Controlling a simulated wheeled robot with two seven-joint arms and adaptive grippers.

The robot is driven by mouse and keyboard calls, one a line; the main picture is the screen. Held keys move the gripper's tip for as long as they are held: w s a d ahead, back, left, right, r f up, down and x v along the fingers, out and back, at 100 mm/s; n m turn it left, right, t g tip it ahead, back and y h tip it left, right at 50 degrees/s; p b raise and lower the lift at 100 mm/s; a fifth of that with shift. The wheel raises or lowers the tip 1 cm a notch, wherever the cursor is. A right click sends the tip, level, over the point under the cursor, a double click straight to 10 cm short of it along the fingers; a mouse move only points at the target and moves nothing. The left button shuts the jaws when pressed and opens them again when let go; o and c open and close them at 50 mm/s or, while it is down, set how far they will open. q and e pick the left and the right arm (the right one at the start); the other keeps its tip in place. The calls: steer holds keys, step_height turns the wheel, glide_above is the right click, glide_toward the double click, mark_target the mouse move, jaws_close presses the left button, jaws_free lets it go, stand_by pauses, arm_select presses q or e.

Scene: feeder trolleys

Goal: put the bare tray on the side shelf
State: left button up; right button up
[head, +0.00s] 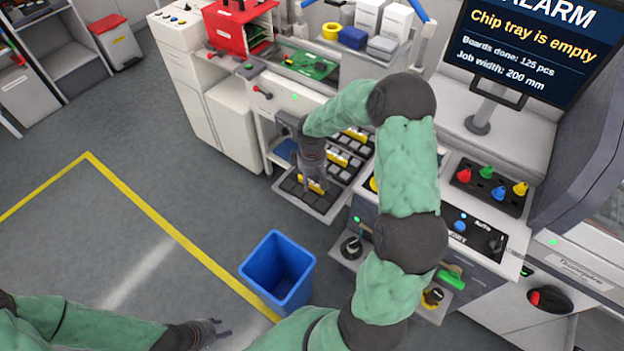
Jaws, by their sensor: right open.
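Several dark trays with yellow grips sit in a row on a pulled-out slide at the machine front. The nearest tray (322,203) looks dark and bare; the trays behind it (347,158) show pale chips. My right gripper (312,185) is open and points down over the nearest tray, at its yellow grip. Whether its fingers touch the grip cannot be told. My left gripper (222,328) is low at the bottom of the view, open and empty, far from the trays. I cannot make out for certain which surface is the side shelf.
A blue bin (278,270) stands on the floor in front of the machine. A white cabinet (232,125) stands left of the trays. The control panel (470,232) lies right of my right arm. A monitor (530,45) reads "Chip tray is empty". Floor at left is clear.

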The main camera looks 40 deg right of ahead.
steer(key=shift+r, duration=0.25)
step_height(320, 180, up, 12)
steer(key=p, duration=0.2)
steer(key=s+a+f+m+y, duration=0.1)
steer(key=s+a+f+y, duration=0.2)
steer(key=a+f, duration=1.3)
steer(key=s+a+f+m+y, duration=0.1)
steer(key=s+a+f+m, duration=0.3)
steer(key=s+a+f, duration=0.6)
steer(key=s+a, duration=0.2)
steer(key=s, duration=0.1)
steer(key=shift+s+m, duration=0.25)
steer(key=shift+m, duration=0.05)
